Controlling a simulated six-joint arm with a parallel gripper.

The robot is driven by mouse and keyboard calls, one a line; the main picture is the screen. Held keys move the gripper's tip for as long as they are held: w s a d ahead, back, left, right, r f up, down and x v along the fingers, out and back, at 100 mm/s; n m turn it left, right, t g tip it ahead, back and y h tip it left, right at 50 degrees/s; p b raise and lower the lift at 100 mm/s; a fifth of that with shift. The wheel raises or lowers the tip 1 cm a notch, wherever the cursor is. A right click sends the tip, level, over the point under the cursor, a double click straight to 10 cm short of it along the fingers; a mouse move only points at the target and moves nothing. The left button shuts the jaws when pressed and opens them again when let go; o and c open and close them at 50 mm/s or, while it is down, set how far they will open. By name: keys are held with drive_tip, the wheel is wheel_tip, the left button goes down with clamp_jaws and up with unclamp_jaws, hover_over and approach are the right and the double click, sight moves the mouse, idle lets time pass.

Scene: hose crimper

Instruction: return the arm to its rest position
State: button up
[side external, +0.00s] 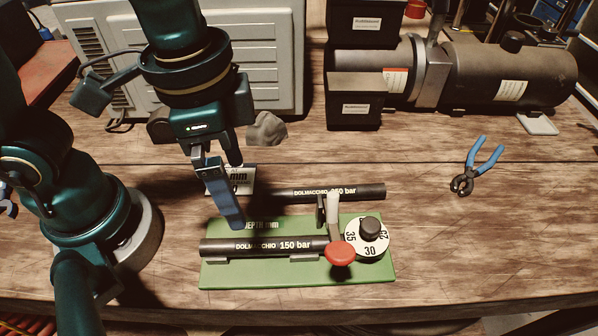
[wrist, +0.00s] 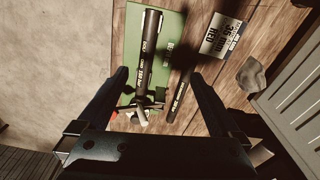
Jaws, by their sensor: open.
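My gripper (side external: 232,190) is open and empty above the left part of the green crimper base (side external: 222,278). A black hose marked "150 bar" (side external: 220,247) lies along the base, its right end at the clamp with the red knob (side external: 340,253). A white dial (side external: 368,240) with a black knob sits at the base's right end. In the wrist view the two fingers (wrist: 158,95) stand apart, with the 150 bar hose (wrist: 148,50) and the base (wrist: 130,60) beyond them. Nothing is between the fingertips.
A second black hose (side external: 350,191) lies behind the base. A grey lump (side external: 267,130), black bins (side external: 355,100) and a large cylinder machine (side external: 480,75) stand at the back. Blue-handled pliers (side external: 480,160) lie right, with clear bench around them.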

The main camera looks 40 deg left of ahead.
drive_tip(key=a+r+n+t, duration=0.3)
drive_tip(key=a+n+t, duration=0.2)
drive_tip(key=a, duration=0.5)
drive_tip(key=shift+w+a+r+n, duration=0.2)
drive_tip(key=shift+w+a+n, duration=0.2)
drive_tip(key=shift+n, duration=0.7)
drive_tip(key=shift+s, duration=0.1)
drive_tip(key=m+g, duration=0.6)
drive_tip(key=m, duration=0.3)
hover_over(238, 243)
wheel_tip(238, 243, down, 4)
drive_tip(key=shift+f, duration=4.95)
